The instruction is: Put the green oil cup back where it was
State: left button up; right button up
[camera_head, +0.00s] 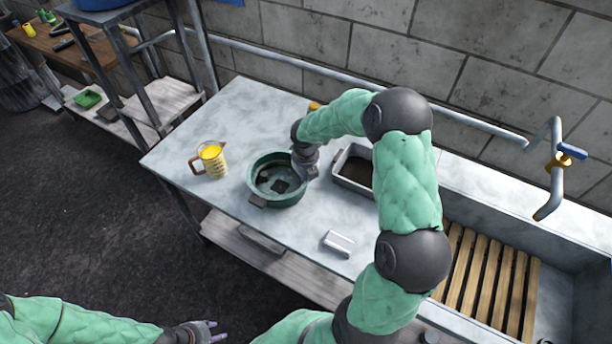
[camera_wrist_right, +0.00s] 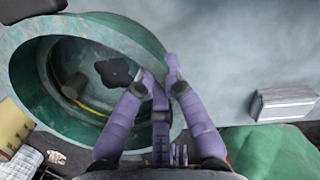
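A round green vessel (camera_head: 258,181) stands on the grey table. It is wide like a basin, and I see no separate green cup for certain. Dark pieces lie inside it, and a dark block sits at its front rim. My right gripper (camera_head: 306,168) is at the vessel's right rim. In the right wrist view its purple fingers (camera_wrist_right: 160,72) come close together over the rim of the vessel (camera_wrist_right: 25,75). Whether they are closed on the rim is unclear. My left gripper (camera_head: 214,332) is low at the bottom edge, away from the table, with its fingers apart and empty.
A measuring jug with yellow liquid (camera_head: 212,163) stands left of the vessel. A grey tray (camera_head: 341,178) is partly behind my right arm. A metal block (camera_head: 338,243) lies near the front edge; the sink with wooden slats (camera_head: 487,272) is right.

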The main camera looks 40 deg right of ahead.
jog(key=o, duration=0.4)
jog(key=r+p, duration=0.1)
jog(key=r, duration=0.3)
jog(key=r+p, duration=0.1)
jog(key=r, duration=0.3)
jog(key=s+a+r+p, duration=0.1)
jog(key=r, duration=0.3)
jog(key=shift+s+r, duration=0.1)
jog(key=shift+r, duration=0.05)
